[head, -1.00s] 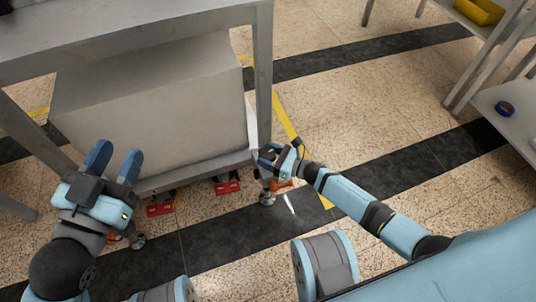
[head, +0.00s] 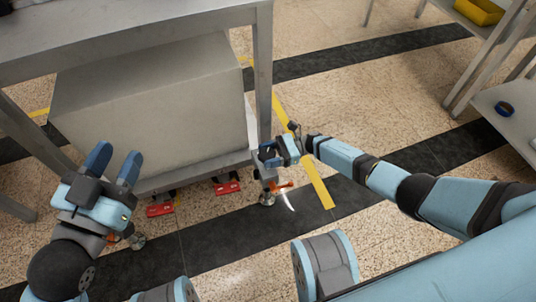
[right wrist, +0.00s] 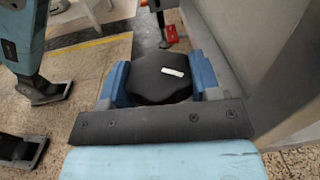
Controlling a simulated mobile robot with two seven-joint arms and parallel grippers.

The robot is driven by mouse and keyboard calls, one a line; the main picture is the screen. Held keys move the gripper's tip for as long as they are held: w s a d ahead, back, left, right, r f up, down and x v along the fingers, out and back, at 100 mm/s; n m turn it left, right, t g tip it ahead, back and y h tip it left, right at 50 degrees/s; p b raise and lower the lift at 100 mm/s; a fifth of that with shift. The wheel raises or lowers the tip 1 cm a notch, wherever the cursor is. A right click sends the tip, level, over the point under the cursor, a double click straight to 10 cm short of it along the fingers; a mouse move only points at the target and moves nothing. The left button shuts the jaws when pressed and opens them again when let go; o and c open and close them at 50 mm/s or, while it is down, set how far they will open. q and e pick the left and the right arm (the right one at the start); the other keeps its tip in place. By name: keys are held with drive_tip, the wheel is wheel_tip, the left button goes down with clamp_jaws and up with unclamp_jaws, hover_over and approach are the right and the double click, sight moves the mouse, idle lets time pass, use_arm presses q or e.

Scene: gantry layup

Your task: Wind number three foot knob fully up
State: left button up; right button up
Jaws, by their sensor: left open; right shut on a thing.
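My right gripper (head: 268,155) is at the front right leg of the metal table, just above a levelling foot (head: 267,198). In the right wrist view it is shut on a black lobed knob (right wrist: 158,88) with a white mark on top, one blue finger on each side. The knob is hidden by the gripper in the head view. An orange lever (head: 283,186) sits beside the foot. My left gripper (head: 116,165) is open and empty, in front of the table's left part. Another foot (head: 137,241) shows below it. I cannot read any foot number.
A large grey box (head: 150,110) fills the space under the table. Red parts (head: 227,184) (head: 160,209) lie along its lower front edge. The floor between is clear.

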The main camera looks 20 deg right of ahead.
drive_tip(key=shift+n+g, duration=1.1)
drive_tip(key=shift+g, duration=0.7)
drive_tip(key=o, duration=0.9)
drive_tip(key=shift+o, duration=0.2)
drive_tip(key=shift+d, duration=0.15)
